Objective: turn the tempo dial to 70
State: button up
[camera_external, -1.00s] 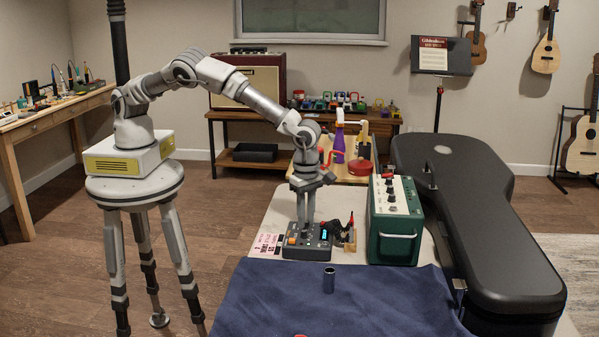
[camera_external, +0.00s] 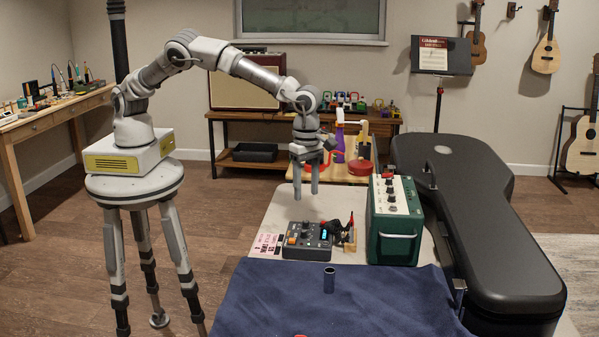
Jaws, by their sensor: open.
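The device with the dials is a small dark grey box (camera_external: 307,241) with orange knobs and a small display, on the table just behind the blue cloth. Which knob is the tempo dial, and what the display reads, is too small to tell. My gripper (camera_external: 305,195) points straight down above the box, clear of it. Its two fingers are apart with nothing between them.
A green amplifier (camera_external: 394,222) stands right of the box, with a black guitar case (camera_external: 480,225) beyond it. A small wooden stand (camera_external: 349,237) sits close at the box's right. A printed card (camera_external: 266,245) lies at its left. A dark metal cylinder (camera_external: 329,280) stands on the blue cloth (camera_external: 270,300).

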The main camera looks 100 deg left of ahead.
notch_tip(320, 180, up, 9)
jog(key=shift+p, duration=0.4)
jog(key=s+a+r+m+t+h, duration=0.2)
jog(key=s+a+r+m, duration=0.95)
jog(key=a+r, duration=0.5)
jog(key=s+a+r+m+t, duration=0.1)
jog(key=s+r+m, duration=0.15)
jog(key=s, duration=0.45)
jog(key=s+a+r+m+t, duration=0.1)
jog(key=s+a+r+m, duration=0.1)
jog(key=s+m, duration=0.3)
jog(key=s+a+f+m+t+y+p, duration=0.25)
jog(key=s+m, duration=0.45)
jog(key=s, duration=0.5)
notch_tip(320, 180, down, 30)
jog(key=m+b, duration=0.1)
jog(key=b, duration=2.8)
jog(key=shift+s+d+g+b, duration=0.25)
jog(key=shift+s+g+b, duration=0.1)
jog(key=shift+s+g, duration=0.1)
jog(key=shift+f+h, duration=0.1)
jog(key=shift+h, duration=0.15)
